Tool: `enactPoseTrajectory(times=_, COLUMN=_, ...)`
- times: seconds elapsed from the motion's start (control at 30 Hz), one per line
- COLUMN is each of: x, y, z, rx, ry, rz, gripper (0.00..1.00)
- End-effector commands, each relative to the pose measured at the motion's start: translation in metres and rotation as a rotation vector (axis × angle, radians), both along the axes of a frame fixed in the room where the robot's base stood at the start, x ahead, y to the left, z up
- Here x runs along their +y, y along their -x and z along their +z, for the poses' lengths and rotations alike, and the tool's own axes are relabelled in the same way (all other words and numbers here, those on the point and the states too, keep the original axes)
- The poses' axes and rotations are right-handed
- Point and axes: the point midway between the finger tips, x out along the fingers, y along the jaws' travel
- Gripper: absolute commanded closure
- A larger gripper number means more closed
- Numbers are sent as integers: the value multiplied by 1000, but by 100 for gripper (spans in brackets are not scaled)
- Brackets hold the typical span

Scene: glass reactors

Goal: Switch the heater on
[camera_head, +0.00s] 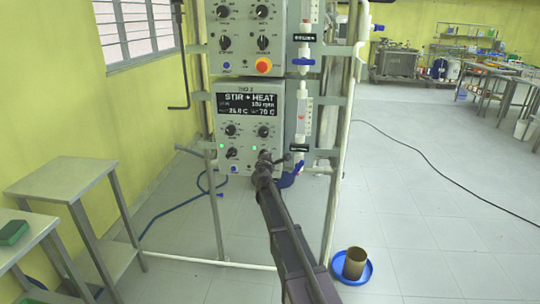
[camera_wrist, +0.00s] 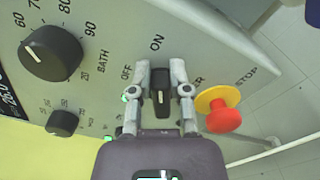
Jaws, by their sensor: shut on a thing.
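The heater switch is a black rotary knob (camera_wrist: 161,82) with a white mark, on the grey control panel, below the printed OFF and ON in the wrist view. My gripper (camera_wrist: 160,92) is shut on this knob, one finger on each side. The knob's long axis runs up the picture, roughly toward ON. The label beside it is partly covered; only "ER" shows. In the head view the control box (camera_head: 220,168) reads "STIR + HEAT", with two green lights lit. My gripper (camera_head: 265,160) is at its lower right and hides the knob there.
A red stop button on a yellow ring (camera_wrist: 225,115) sits close to the right finger. A large BATH dial (camera_wrist: 52,53) is at left. A second box (camera_head: 245,35) is above. Metal uprights and glass tubing (camera_head: 303,115) stand right of the box.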

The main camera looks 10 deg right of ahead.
Motion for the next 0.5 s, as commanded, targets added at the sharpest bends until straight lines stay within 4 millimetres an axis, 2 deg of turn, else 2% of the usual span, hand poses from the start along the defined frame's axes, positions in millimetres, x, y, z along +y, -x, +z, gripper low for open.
enactPoseTrajectory(times=0.23, x=1, y=0, z=0, rx=0, ry=-4, rz=4, gripper=100)
enactPoseTrajectory(times=0.27, x=1, y=0, z=0, rx=0, ry=-4, rz=4, gripper=67)
enactPoseTrajectory(times=0.33, x=1, y=0, z=0, rx=0, ry=-3, rz=4, gripper=46)
enactPoseTrajectory(times=0.37, x=1, y=0, z=0, rx=0, ry=-3, rz=3, gripper=41)
enactPoseTrajectory(times=0.5, x=1, y=0, z=0, rx=-1, ry=-2, rz=2, gripper=41)
